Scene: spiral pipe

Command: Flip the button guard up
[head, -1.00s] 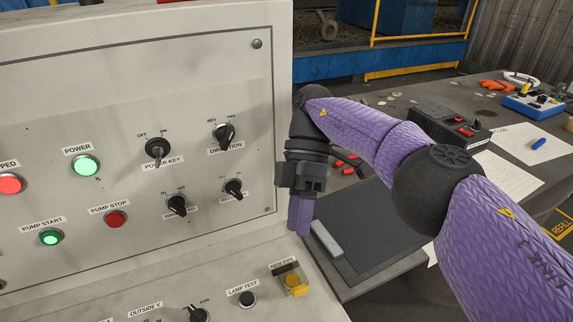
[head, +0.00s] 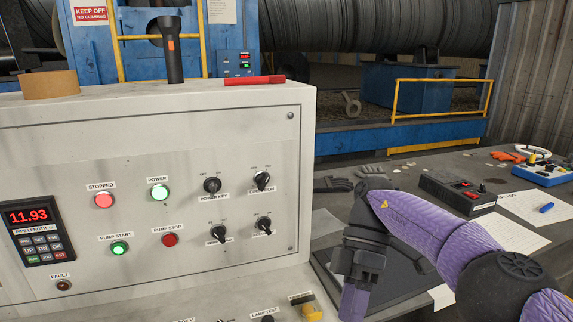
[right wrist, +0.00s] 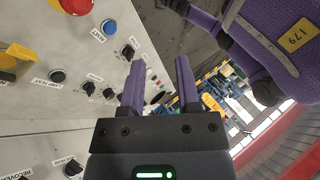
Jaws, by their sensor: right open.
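The yellow button guard (head: 312,310) sits on the sloped front desk of the grey console, at the bottom edge of the head view and partly cut off. Whether its cover is up or down is too small to tell. My right gripper (head: 354,301) is to the right of the guard, beyond the console's right edge, pointing down and apart from it. In the right wrist view its two purple fingers (right wrist: 161,80) are spread with nothing between them. My left gripper is in neither view.
The console panel (head: 150,210) carries lit lamps, buttons and black knobs. A flashlight (head: 173,50), tape roll (head: 48,84) and red marker (head: 254,80) are on its top. A table with a black control box (head: 457,190) and papers stands to the right.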

